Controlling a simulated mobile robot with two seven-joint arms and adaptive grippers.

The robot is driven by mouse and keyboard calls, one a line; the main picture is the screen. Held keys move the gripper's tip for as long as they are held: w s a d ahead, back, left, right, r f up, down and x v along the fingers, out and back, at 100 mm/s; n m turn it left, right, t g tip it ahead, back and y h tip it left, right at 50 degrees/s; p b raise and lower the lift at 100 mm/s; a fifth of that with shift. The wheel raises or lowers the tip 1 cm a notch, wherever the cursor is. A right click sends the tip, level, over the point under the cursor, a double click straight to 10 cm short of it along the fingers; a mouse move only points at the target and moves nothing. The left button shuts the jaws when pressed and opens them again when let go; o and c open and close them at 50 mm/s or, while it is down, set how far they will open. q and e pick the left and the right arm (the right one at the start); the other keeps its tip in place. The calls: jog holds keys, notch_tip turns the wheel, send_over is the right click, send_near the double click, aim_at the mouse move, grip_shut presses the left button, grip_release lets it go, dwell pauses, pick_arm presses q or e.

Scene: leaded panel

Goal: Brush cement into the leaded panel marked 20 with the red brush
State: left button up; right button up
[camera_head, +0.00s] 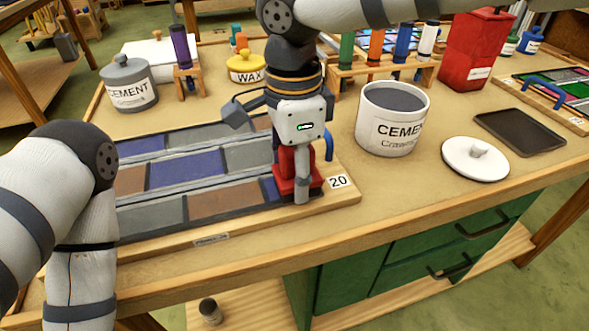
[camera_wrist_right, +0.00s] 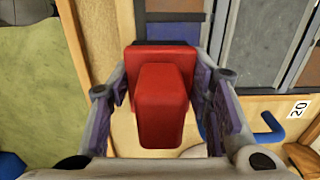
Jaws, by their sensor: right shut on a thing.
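The leaded panel (camera_head: 185,170) lies on a wooden board on the bench, with blue, brown and grey panes. The tag 20 (camera_head: 338,181) is at the board's right end; it also shows in the wrist view (camera_wrist_right: 299,109). My right gripper (camera_head: 301,187) points down over the panel's right end and is shut on the red brush (camera_wrist_right: 162,95). The brush's red body (camera_head: 289,170) shows low over the panel's edge; I cannot tell whether its bristles touch. An open cement pot (camera_head: 380,134) with grey cement stands to the right. My left gripper is out of view.
The pot's white lid (camera_head: 475,159) lies right of it, near a dark tray (camera_head: 519,131). A closed cement pot (camera_head: 128,84), a wax pot (camera_head: 246,68) and a rack of coloured tubes (camera_head: 378,69) stand behind. A blue handle (camera_head: 328,145) rises beside the panel.

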jog(key=shift+w+a+f, duration=0.2)
jog(key=shift+w+a, duration=0.1)
jog(key=shift+w, duration=0.4)
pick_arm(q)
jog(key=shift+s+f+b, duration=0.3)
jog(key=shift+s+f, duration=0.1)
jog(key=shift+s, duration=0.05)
pick_arm(e)
jog(key=shift+w+a+r, duration=0.1)
jog(key=shift+w+r, duration=0.05)
